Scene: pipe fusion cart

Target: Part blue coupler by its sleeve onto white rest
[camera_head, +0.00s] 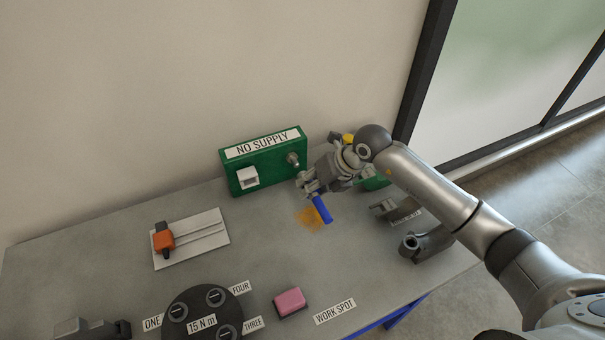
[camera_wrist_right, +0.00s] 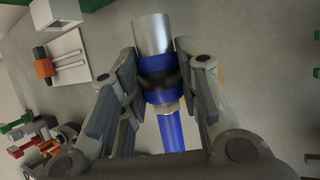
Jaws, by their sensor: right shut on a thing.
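My right gripper (camera_head: 309,184) is shut on the blue coupler (camera_head: 322,209), above the table in front of the green box. In the right wrist view the coupler (camera_wrist_right: 160,78) sits between the fingers (camera_wrist_right: 160,70). It has a silver sleeve (camera_wrist_right: 152,34) at the far end, blue and black bands at the fingers, and a blue tail toward the palm. The white rest (camera_head: 248,177) is a small white block on the front of the green box, left of the gripper. It also shows at the top left of the wrist view (camera_wrist_right: 65,10).
The green NO SUPPLY box (camera_head: 270,168) has a metal fitting (camera_head: 293,158) at its right. An orange clamp (camera_head: 163,238) sits on a white plate. A black disc (camera_head: 203,303), pink block (camera_head: 290,302) and grey pipe pieces (camera_head: 428,243) lie on the grey table, with bare room between.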

